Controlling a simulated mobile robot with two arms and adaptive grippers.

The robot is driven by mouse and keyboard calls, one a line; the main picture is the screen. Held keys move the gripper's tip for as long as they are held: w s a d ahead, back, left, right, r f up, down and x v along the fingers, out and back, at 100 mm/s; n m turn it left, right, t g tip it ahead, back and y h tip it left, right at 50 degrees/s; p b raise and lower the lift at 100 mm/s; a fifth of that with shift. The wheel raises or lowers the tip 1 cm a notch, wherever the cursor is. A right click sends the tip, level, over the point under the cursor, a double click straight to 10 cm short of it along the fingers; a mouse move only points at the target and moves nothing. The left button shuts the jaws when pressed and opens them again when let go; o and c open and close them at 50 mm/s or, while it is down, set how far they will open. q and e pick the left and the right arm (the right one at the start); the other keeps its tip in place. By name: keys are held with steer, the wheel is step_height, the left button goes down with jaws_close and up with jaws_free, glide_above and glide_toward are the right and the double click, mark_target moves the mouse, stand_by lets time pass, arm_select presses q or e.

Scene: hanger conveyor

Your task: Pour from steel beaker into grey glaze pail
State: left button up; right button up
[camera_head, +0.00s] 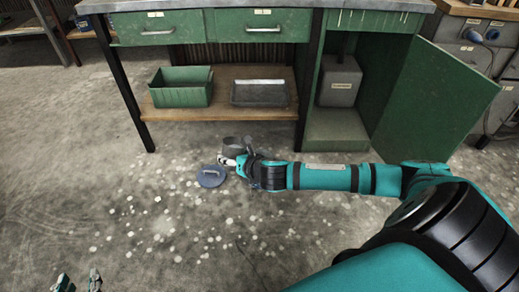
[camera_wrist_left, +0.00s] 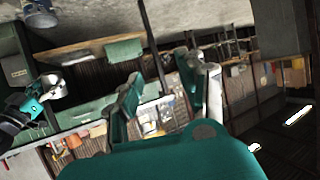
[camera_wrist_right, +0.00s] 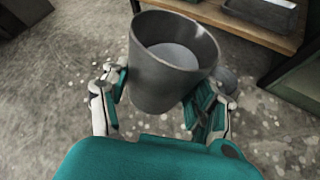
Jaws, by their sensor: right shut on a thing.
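The steel beaker (camera_head: 233,143), a plain grey cylinder, is in my right gripper (camera_head: 240,161) above the floor. In the right wrist view the beaker (camera_wrist_right: 165,75) stands nearly upright between the fingers; a paler grey disc shows inside, and I cannot tell if it is liquid or the bottom. A round blue-grey thing (camera_head: 210,176), seemingly the grey glaze pail, stands on the floor just left of and nearer than the beaker. The left wrist view shows it too (camera_wrist_left: 40,14). My left gripper (camera_head: 79,283) is open and empty at the bottom left, far from both.
A green workbench stands behind, with a green bin (camera_head: 181,95) and a dark tray (camera_head: 258,101) on its wooden lower shelf (camera_head: 220,116). A green cabinet door (camera_head: 435,100) hangs open at the right. The speckled floor at left is clear.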

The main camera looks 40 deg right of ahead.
steer(key=shift+w+d+f, duration=0.25)
steer(key=shift+f, duration=0.1)
steer(key=shift+w+d+f+b, duration=0.25)
steer(key=shift+f+b, duration=0.05)
steer(key=shift+f, duration=0.15)
steer(key=shift+w+d+f+b, duration=0.2)
steer(key=shift+f+b, duration=0.05)
steer(key=shift+f, duration=0.15)
steer(key=shift+w+d+f+b, duration=0.3)
steer(key=shift+w+d+f, duration=0.1)
steer(key=shift+f, duration=0.2)
arm_select(q)
steer(key=w+d+r+t+h, duration=0.1)
steer(key=w+d+r+t, duration=0.1)
steer(key=w+r+t, duration=0.2)
step_height(320, 180, up, 4)
steer(key=shift+f+t, duration=0.15)
steer(key=shift+t, duration=0.35)
arm_select(e)
steer(key=shift+f, duration=0.15)
arm_select(q)
steer(key=shift+d+r, duration=0.1)
steer(key=shift+r, duration=0.1)
arm_select(e)
steer(key=shift+w+d+f, duration=0.1)
